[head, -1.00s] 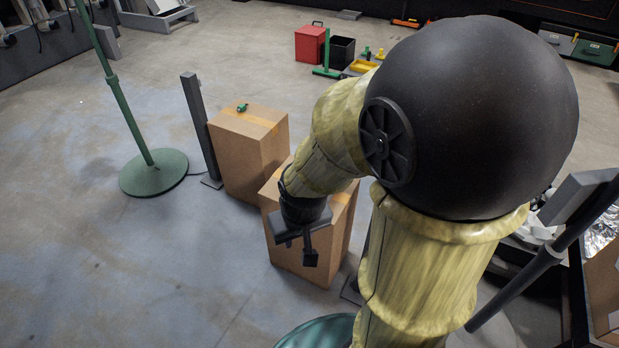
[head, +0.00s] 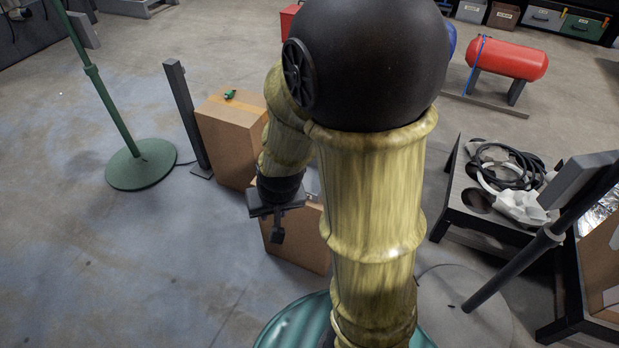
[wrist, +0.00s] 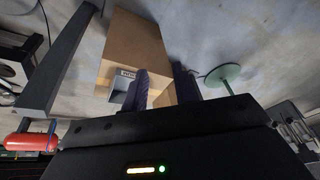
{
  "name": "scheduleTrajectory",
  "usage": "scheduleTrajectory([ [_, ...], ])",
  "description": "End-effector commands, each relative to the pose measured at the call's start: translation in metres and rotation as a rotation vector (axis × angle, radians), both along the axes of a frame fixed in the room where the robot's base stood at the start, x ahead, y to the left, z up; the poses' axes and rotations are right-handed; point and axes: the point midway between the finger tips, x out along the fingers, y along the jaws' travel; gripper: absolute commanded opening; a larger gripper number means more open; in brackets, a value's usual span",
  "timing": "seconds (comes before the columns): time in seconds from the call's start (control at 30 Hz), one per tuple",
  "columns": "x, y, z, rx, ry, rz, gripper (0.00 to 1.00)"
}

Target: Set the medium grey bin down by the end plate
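A small grey bin with a white label (wrist: 117,92) shows in the wrist view against a cardboard box, partly hidden behind one of my fingers. I cannot tell whether it is the medium grey bin. In the head view, a bit of grey-blue (head: 312,181) shows beside my arm above the nearer box; most of it is hidden. My gripper (wrist: 163,88) has its two dark fingers apart, with cardboard visible between them. In the head view my gripper (head: 277,222) is in front of the nearer box. I cannot make out an end plate.
Two cardboard boxes, the farther (head: 228,140) and the nearer (head: 297,252), stand near my arm. A green round-based stand (head: 140,165) and a grey post (head: 186,115) are to their left. A cable table (head: 455,205) and red tank (head: 508,60) are right. Left floor is clear.

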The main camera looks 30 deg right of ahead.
Motion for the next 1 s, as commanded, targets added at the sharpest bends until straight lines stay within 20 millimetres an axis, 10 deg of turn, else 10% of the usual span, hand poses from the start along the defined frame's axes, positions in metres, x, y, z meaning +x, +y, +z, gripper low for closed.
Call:
scheduleTrajectory([
  [0.5, 0.08, -0.048, -0.123, -0.17, -0.357, -0.59, 0.28],
  [1.0, 0.074, -0.112, -0.137, -0.562, -0.81, -0.724, 0.28],
])
